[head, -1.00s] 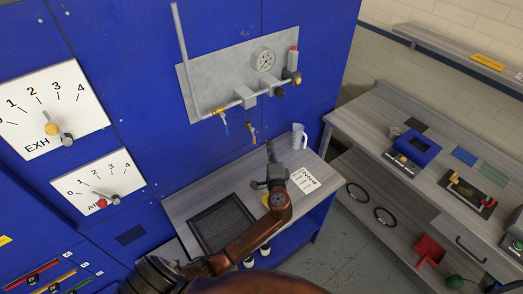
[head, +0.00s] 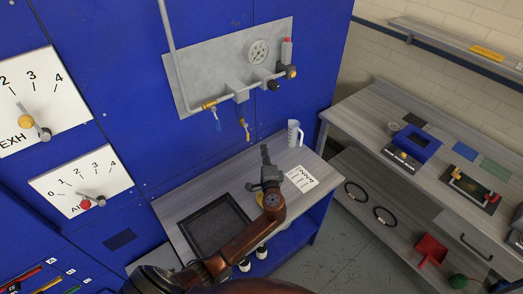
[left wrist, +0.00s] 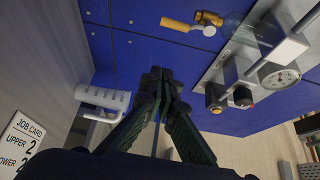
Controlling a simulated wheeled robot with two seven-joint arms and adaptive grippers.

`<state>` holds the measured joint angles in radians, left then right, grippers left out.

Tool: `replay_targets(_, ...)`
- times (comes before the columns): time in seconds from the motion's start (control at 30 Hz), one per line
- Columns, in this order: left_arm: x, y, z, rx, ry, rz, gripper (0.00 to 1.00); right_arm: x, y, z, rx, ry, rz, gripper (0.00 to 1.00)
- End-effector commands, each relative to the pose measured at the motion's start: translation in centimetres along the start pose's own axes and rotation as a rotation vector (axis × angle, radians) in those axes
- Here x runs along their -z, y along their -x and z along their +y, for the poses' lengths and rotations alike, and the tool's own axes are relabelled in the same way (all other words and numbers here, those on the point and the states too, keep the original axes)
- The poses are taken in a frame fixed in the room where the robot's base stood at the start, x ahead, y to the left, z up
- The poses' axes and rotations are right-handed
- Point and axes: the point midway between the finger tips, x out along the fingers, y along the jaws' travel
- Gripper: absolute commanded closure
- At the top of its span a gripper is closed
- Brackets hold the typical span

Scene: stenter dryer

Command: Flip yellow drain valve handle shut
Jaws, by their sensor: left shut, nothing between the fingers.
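The yellow drain valve handle (head: 246,132) hangs below the pipe on the grey panel, in front of the blue machine wall. In the left wrist view the yellow handle (left wrist: 178,25) lies beside its brass valve body (left wrist: 208,18), beyond my fingertips and apart from them. My left gripper (head: 266,154) points up over the worktable, a little below and to the right of the handle in the head view. Its fingers (left wrist: 157,76) are shut with nothing between them. My right gripper is not in view.
The panel has a pressure gauge (head: 259,52). A white jug (head: 294,133) and a job card (head: 302,179) are on the worktable, near my gripper, with a black tray (head: 215,228) to the left.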

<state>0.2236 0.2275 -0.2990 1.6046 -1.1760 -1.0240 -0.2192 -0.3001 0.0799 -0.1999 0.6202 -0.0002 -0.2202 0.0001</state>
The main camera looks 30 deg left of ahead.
Motion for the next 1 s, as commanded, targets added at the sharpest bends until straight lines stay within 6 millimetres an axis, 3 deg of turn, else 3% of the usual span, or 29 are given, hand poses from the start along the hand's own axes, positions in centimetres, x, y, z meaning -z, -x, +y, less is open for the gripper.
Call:
replay_targets(0.37, -0.1, -7.8, -0.2, 0.002, -0.001, -0.002, 1.0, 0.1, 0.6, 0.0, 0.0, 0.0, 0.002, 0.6)
replay_targets(0.6, -3.2, -6.6, -0.1, 0.0, 0.0, -0.002, 1.0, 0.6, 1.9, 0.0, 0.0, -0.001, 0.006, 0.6)
replay_targets(1.0, -3.8, -6.2, 0.0, 0.0, 0.001, -0.001, 1.0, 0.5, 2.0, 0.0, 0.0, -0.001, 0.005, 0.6)
